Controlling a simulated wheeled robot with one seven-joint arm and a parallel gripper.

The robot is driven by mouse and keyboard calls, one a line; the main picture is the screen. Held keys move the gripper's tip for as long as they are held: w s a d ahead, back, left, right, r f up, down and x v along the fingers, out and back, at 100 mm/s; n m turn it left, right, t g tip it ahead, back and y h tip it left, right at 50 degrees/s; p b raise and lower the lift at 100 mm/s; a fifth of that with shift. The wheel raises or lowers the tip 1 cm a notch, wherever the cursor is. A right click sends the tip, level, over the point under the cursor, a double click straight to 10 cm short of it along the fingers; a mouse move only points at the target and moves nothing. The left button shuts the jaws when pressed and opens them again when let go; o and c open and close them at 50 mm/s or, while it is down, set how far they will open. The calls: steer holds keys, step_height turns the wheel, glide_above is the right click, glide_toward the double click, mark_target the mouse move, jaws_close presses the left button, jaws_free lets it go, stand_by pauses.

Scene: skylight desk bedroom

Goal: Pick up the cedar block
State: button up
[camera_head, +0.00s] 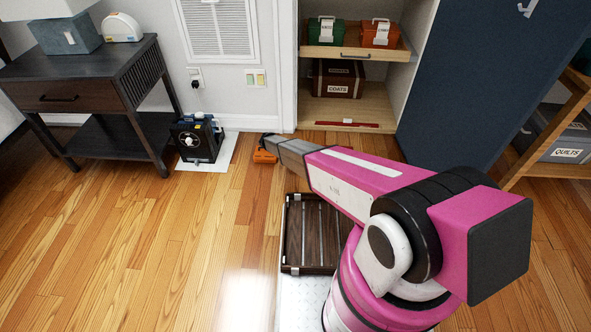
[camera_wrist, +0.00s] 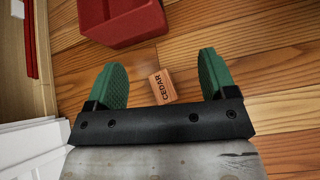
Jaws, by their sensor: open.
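The cedar block (camera_wrist: 162,87) is a small orange-brown wooden block with "CEDAR" printed in dark letters. In the wrist view it rests on the wooden floor, slightly tilted, in the gap between my fingers. My gripper (camera_wrist: 161,75) is open, with one green ridged finger on each side of the block. Bare floor shows between the block and both fingers. I cannot tell how far the fingertips are above the floor. In the head view my arm reaches toward the closet front and I cannot make out the block.
A red box (camera_wrist: 122,22) stands on the floor just beyond the block. The closet floor (camera_head: 318,108) and white trim (camera_head: 289,70) are close by. A small orange object (camera_head: 264,155) shows by the arm's end. A black device (camera_head: 197,140) stands left; a dark slatted tray (camera_head: 291,235) is nearer.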

steer(key=w+a+f+n, duration=0.1)
steer(key=a+f, duration=0.2)
steer(key=w+a+f+n+t+h, duration=0.1)
steer(key=a+f, duration=0.2)
steer(key=f, duration=0.1)
steer(key=w+a+f+n+t+h, duration=0.1)
steer(key=a+f, duration=0.1)
steer(key=f, duration=0.2)
steer(key=shift+w+a+n, duration=0.1)
steer(key=shift+a+n, duration=0.3)
steer(key=shift+s+r+x, duration=0.1)
steer(key=shift+r+x, duration=0.1)
steer(key=shift+x, duration=2.45)
steer(key=shift+s+r+x, duration=0.1)
steer(key=shift+r+x, duration=0.05)
steer(key=shift+x, duration=2.55)
steer(key=shift+d, duration=0.15)
steer(key=c, duration=1)
